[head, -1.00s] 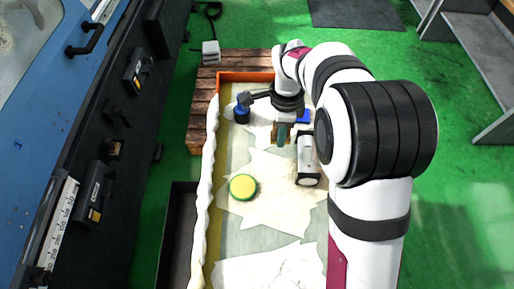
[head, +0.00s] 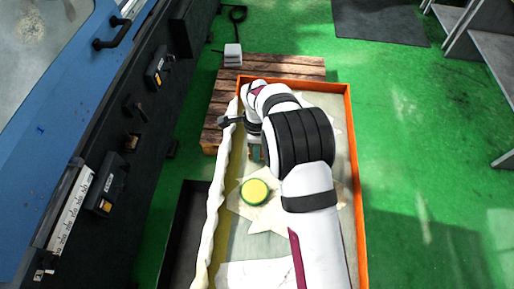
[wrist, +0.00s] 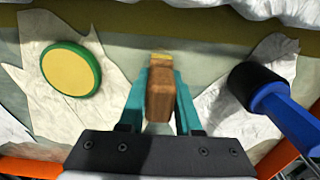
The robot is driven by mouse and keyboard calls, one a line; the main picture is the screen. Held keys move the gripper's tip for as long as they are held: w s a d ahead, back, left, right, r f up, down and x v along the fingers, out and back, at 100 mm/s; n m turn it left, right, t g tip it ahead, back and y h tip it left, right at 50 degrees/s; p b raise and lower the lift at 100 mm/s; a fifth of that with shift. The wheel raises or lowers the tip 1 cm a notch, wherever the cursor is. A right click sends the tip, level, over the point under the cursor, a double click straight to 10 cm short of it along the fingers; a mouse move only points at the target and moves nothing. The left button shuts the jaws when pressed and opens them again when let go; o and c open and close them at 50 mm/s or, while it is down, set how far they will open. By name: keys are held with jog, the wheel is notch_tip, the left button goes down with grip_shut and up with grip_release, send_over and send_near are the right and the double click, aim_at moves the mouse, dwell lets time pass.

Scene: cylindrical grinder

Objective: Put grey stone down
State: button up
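My gripper (wrist: 161,100) shows in the wrist view with its two teal fingers on either side of a brown, wood-like block (wrist: 160,90) with a yellowish end. The fingers appear shut on the block. No plainly grey stone shows; I cannot tell if this block is the stone. Beyond it lies the pale tray floor (wrist: 120,45); whether the block touches the floor is unclear. In the head view my gripper (head: 257,152) is over the tray's left side, partly hidden by my arm. A yellow disc with a green rim (head: 254,192) lies below it, also in the wrist view (wrist: 71,68).
The tray has an orange rim (head: 350,130) and a white wavy left edge (head: 215,200). A blue tool with a black head (wrist: 255,85) is right of my gripper in the wrist view. A wooden pallet (head: 295,66) and a dark machine (head: 120,140) stand nearby.

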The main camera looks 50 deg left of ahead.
jog(key=o, duration=0.5)
jog(key=shift+c, duration=0.2)
